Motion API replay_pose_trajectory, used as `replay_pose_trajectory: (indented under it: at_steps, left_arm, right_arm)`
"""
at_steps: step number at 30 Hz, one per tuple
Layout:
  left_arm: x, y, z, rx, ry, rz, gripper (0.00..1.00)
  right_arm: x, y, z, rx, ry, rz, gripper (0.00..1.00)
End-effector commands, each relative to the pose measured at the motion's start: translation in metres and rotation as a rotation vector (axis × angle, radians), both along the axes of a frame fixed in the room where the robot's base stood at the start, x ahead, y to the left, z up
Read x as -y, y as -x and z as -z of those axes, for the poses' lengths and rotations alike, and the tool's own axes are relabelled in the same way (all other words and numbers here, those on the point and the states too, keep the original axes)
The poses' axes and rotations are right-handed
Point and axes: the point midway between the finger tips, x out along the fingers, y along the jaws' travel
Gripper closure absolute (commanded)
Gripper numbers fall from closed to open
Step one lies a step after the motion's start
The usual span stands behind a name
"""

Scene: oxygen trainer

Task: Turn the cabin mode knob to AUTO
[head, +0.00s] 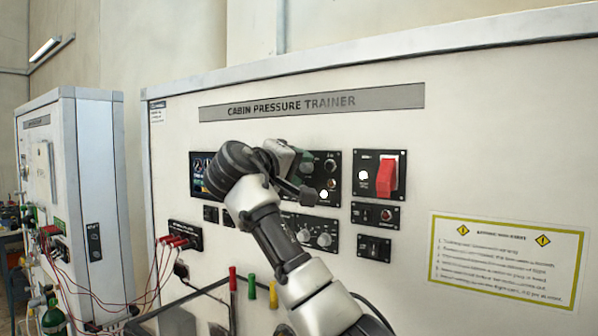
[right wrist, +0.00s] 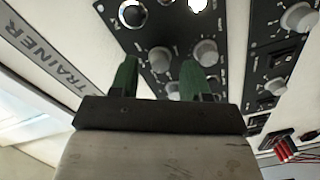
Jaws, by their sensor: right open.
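The cabin pressure trainer panel (head: 420,115) fills the head view. Its dark control plate (head: 345,158) with small round knobs is partly behind my right arm. In the right wrist view, my right gripper (right wrist: 158,72) is open, with its two green fingers pointing at this plate. A grey round knob (right wrist: 160,60) shows between the fingertips, and another grey knob (right wrist: 205,52) shows beside the right finger. I cannot tell whether the fingers touch either. The labels are too small to read, so I cannot tell which knob is cabin mode or where it points. My left gripper is out of view.
A red guarded switch (head: 387,177) is right of the control plate. A lower plate with grey knobs (head: 323,239) is partly behind my arm. Red plugs with cables (head: 180,241) are at the left. A yellow-bordered notice (head: 508,258) is at the right.

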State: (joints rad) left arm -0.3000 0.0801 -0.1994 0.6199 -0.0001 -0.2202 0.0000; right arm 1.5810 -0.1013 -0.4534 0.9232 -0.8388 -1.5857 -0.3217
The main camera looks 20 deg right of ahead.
Motion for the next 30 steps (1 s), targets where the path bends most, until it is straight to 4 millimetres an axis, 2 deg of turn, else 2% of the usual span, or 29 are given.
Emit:
replay_pose_trajectory:
  at_steps: [1,6,15,30]
  left_arm:
    - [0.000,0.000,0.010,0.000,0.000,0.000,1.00]
    - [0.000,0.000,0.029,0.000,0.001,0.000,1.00]
    - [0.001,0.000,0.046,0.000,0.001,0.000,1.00]
    - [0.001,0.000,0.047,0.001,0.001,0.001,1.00]
  right_arm:
    - [-0.009,0.005,0.004,0.003,0.001,-0.005,0.53]
    - [-0.037,0.027,0.004,0.004,0.001,-0.006,0.53]
    - [-0.073,0.055,-0.001,0.001,0.001,-0.004,0.53]
    - [-0.078,0.059,-0.003,0.001,0.001,-0.003,0.53]
